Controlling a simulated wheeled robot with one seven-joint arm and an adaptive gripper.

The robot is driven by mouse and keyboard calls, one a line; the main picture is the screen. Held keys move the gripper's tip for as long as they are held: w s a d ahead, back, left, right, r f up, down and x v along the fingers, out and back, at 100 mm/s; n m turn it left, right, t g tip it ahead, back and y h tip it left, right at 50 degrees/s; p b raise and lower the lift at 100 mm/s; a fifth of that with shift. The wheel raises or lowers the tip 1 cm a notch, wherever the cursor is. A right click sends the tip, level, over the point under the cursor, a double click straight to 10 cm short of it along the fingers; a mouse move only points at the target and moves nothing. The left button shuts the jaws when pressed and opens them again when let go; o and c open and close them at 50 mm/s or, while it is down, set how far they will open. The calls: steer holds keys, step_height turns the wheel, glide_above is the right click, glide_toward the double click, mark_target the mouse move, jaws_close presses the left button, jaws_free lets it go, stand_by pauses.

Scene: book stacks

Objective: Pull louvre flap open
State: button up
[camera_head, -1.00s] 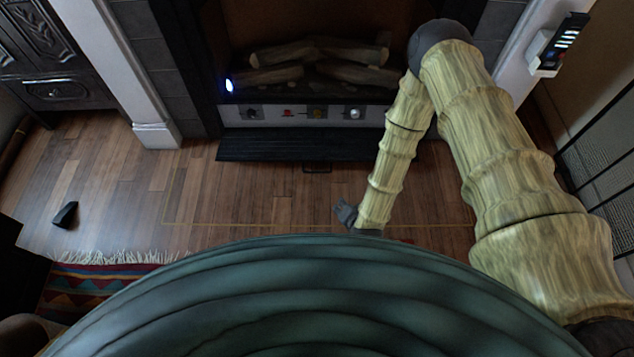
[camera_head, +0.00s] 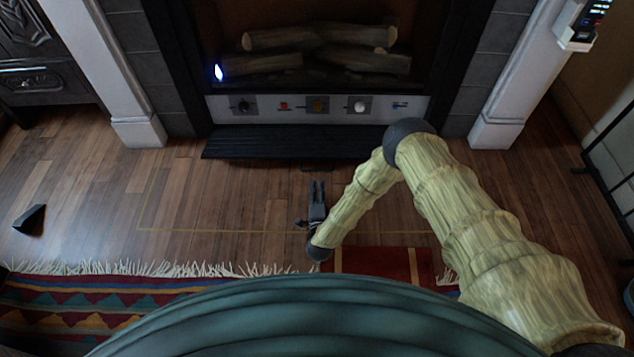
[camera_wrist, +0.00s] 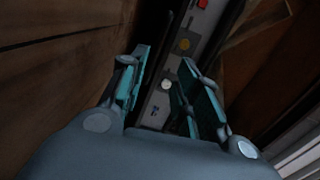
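The louvre flap (camera_head: 290,142) is a wide black slatted panel low on the fireplace front, just above the floor in the head view. It looks closed. A small dark handle (camera_head: 318,166) shows at its lower edge, partly hard to make out. My gripper (camera_head: 317,187) is over the floor in front of the flap, with its fingers pointing towards it and a short gap left. In the wrist view my gripper (camera_wrist: 165,75) has its two teal-padded fingers apart with nothing between them. I cannot clearly make out the flap there.
Above the flap is a control strip (camera_head: 215,105) with knobs, also seen in the wrist view (camera_wrist: 166,84). White fireplace pillars (camera_head: 138,130) stand either side. A fringed rug (camera_head: 50,300) lies in front, and a dark wedge (camera_head: 30,219) at left. The floor between is clear.

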steer(key=shift+w+a+f+m+t+h+b, duration=0.1)
steer(key=shift+w+f+m+t+h+b, duration=0.2)
steer(key=shift+w+f+m+b, duration=0.35)
steer(key=shift+w+r+b, duration=0.1)
steer(key=shift+w+b, duration=1.5)
steer(key=shift+w, duration=1.95)
steer(key=shift+c, duration=0.2)
jaws_close()
